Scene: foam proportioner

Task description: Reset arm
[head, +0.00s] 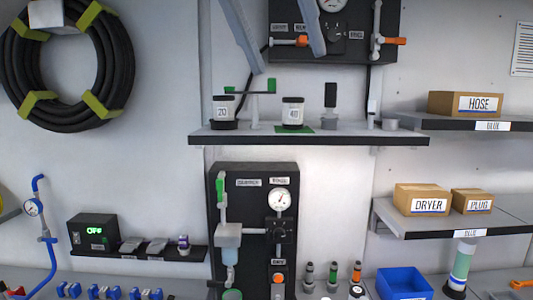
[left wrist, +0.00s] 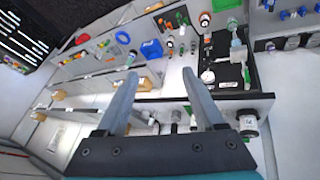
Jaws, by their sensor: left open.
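My left gripper (head: 288,62) hangs in from the top of the head view. Its two long grey fingers are spread wide with nothing between them. They show in front of the upper black panel (head: 387,20) and above the middle shelf; I cannot tell the gap to either. In the left wrist view the same gripper (left wrist: 160,74) is open and empty, with the shelves and lower panel beyond it, seen upside down. My right gripper is in neither view.
The middle shelf (head: 380,139) carries jars labelled 20 (head: 223,110) and 40 (head: 292,112). Below it is a black panel with a gauge (head: 281,200). Boxes labelled HOSE (head: 450,103), DRYER (head: 422,200) and PLUG (head: 472,201) stand on right shelves. A blue bin (head: 404,284) is at bottom right.

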